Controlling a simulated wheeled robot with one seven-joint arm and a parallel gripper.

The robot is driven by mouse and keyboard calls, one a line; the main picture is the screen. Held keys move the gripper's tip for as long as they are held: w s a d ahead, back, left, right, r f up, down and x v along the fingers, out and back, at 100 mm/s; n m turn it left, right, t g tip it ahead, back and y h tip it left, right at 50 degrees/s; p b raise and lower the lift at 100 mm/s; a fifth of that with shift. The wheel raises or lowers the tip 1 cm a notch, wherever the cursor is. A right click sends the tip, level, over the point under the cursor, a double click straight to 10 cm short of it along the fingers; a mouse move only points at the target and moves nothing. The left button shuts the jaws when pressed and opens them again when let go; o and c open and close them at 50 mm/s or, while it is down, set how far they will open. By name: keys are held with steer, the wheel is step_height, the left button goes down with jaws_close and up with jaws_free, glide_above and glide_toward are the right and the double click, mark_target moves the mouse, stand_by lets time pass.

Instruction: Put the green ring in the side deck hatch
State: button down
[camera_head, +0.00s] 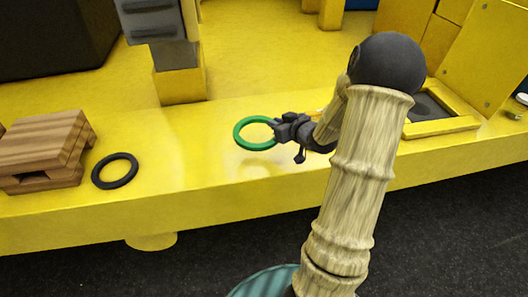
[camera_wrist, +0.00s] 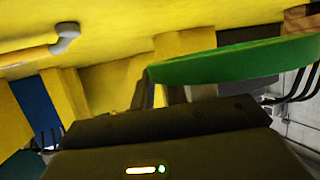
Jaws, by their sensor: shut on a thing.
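The green ring (camera_head: 237,133) is held by its right edge in my gripper (camera_head: 276,128), over the yellow deck. My gripper is shut on it. The ring also shows in the wrist view (camera_wrist: 230,63), seen nearly edge-on in front of the dark gripper body. The side deck hatch (camera_head: 445,127) is a yellow-framed square opening with a dark inside, at the right of the deck. An open yellow lid (camera_head: 487,55) stands up behind it. My arm hides the left part of the hatch. The gripper and ring are to the left of the hatch, apart from it.
A grey and yellow post (camera_head: 178,75) stands behind the green ring. The deck between the black ring and my gripper is clear.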

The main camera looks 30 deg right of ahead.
glide_above(277, 150)
step_height(277, 150, down, 5)
steer(key=shift+w+a+r, duration=0.15)
steer(key=shift+r, duration=0.05)
steer(key=shift+f, duration=0.3)
steer(key=shift+w, duration=0.1)
steer(key=shift+f, duration=0.4)
step_height(277, 150, down, 2)
steer(key=shift+a+f, duration=0.1)
steer(key=shift+a, duration=0.05)
steer(key=shift+f, duration=0.25)
steer(key=shift+d+f, duration=0.15)
steer(key=shift+d, duration=0.1)
steer(key=shift+s, duration=0.2)
